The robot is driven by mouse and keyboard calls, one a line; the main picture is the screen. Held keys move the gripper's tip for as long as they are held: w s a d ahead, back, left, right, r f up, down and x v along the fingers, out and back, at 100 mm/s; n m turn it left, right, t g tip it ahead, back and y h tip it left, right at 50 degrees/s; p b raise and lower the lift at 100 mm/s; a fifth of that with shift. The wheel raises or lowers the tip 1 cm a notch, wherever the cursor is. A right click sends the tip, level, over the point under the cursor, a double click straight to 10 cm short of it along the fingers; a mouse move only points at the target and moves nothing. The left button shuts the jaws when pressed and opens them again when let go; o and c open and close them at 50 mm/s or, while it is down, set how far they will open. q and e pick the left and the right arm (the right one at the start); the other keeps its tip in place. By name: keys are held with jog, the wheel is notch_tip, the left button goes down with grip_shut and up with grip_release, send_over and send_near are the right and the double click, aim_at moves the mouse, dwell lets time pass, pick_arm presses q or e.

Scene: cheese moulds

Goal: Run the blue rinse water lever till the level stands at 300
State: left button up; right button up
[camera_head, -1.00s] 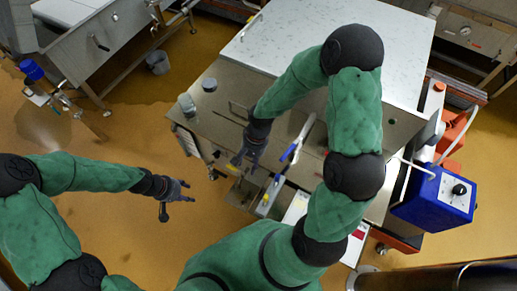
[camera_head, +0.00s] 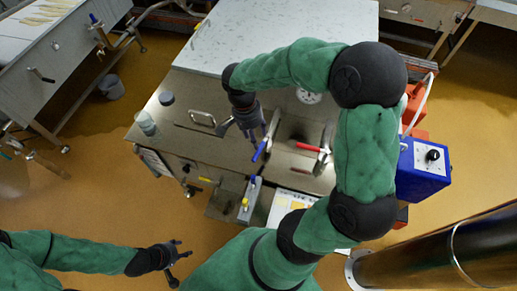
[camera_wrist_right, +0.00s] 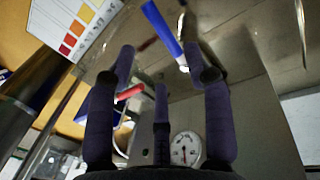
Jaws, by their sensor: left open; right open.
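The blue lever (camera_head: 261,149) stands on the steel worktop, its blue handle tilted toward the lower left; it also shows in the right wrist view (camera_wrist_right: 162,27). A red lever (camera_head: 307,147) stands just right of it. My right gripper (camera_head: 243,128) is open and empty, close by the left of the blue lever; I cannot tell whether it touches it. In the right wrist view its fingers (camera_wrist_right: 162,70) are spread, with the blue handle beyond them. A round dial (camera_head: 308,96) is on the worktop; its reading is too small to tell. My left gripper (camera_head: 176,262) is open and empty over the floor.
A pale speckled slab (camera_head: 290,30) covers the rear of the worktop. A bar handle (camera_head: 202,118) and small jars (camera_head: 146,123) are at the left. A blue box with a knob (camera_head: 423,168) is at the right. The floor at lower left has free room.

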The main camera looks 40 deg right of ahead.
aim_at(259, 151)
jog(key=f, duration=0.2)
jog(key=s+f+b, duration=0.1)
jog(key=f, duration=0.4)
jog(key=shift+s+d+f+b, duration=0.15)
jog(key=shift+d+f+b, duration=0.1)
jog(key=shift+b, duration=0.1)
grip_shut()
